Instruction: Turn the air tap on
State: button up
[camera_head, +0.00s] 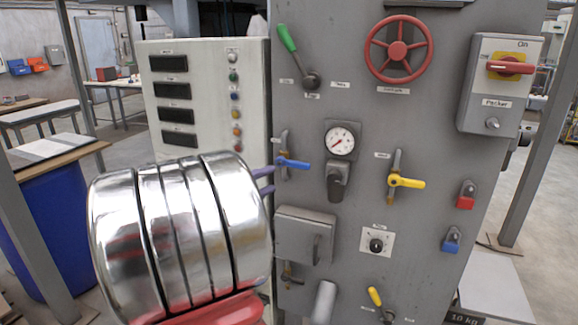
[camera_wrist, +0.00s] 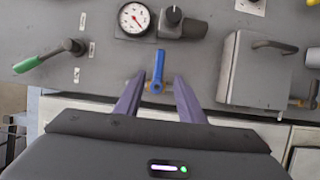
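A blue-handled tap (camera_head: 292,163) sits on a short upright pipe on the grey panel, left of the pressure gauge (camera_head: 340,142). Its handle points right, across the pipe. A yellow-handled tap (camera_head: 406,182) sits further right, its handle also across its pipe. Their labels are too small to read, so I cannot tell which is marked air. My gripper (camera_head: 272,179) has purple fingers and is open just left of and below the blue handle. In the wrist view the blue handle (camera_wrist: 159,70) appears between the open fingertips (camera_wrist: 160,79), with gaps on both sides.
A green-handled lever (camera_head: 287,40) and red handwheel (camera_head: 400,50) are above. A grey box (camera_head: 305,235) with a handle protrudes just below the blue tap.

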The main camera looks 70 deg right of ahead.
aim_at(298, 167)
jog(key=shift+d, duration=0.1)
jog(key=x, duration=1.3)
jog(key=shift+s+d, duration=0.15)
jog(key=shift+d, duration=0.1)
grip_shut()
dwell(0.4)
